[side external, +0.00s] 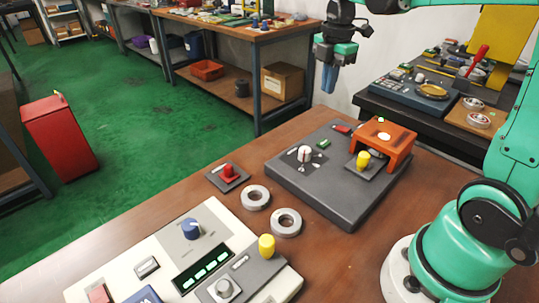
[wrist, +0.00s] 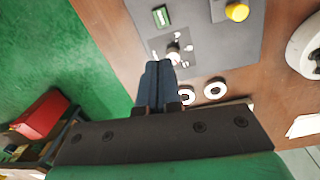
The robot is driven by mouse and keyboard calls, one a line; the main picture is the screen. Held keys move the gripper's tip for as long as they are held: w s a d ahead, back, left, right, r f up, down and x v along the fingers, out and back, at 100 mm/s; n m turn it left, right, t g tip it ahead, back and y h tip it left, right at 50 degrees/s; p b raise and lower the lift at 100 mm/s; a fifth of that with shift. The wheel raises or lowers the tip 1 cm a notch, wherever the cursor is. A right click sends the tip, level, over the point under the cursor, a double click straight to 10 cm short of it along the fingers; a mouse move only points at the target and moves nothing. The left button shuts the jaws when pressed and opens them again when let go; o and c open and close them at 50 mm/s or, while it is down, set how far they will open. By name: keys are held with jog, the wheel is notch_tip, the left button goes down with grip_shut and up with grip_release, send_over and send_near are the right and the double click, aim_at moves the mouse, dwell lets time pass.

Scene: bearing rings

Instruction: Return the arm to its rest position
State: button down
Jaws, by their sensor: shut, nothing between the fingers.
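My gripper (side external: 328,78) is raised in the air above the far edge of the wooden table in the side view, its blue fingers pointing down. In the wrist view the fingers of my gripper (wrist: 158,66) are pressed together with nothing between them. Two grey bearing rings lie flat on the table: one ring (side external: 246,198) and a second ring (side external: 276,224) just nearer the camera. Both rings also show in the wrist view, right of the fingers, one ring (wrist: 207,92) and another ring (wrist: 192,99). My gripper is apart from everything.
A dark grey panel (side external: 325,205) carries an orange bracket (side external: 408,140) and a yellow knob (side external: 363,160). A red knob (side external: 228,170) sits on a small plate. A pale control panel (side external: 150,238) with a blue knob (side external: 191,229) fills the near left. Air around my gripper is free.

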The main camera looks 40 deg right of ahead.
jog(key=s+a+f+m+t, duration=0.1)
jog(key=s+a+m+t, duration=0.1)
jog(key=a+m, duration=0.4)
jog(key=s+a+f+m+t, duration=0.2)
jog(key=a+m, duration=0.4)
jog(key=m, duration=0.4)
jog(key=s+t, duration=0.1)
jog(key=t, duration=0.1)
jog(key=shift+s+a+f+t, duration=0.15)
jog(key=shift+s+a+t, duration=0.15)
jog(key=shift+s+a, duration=0.1)
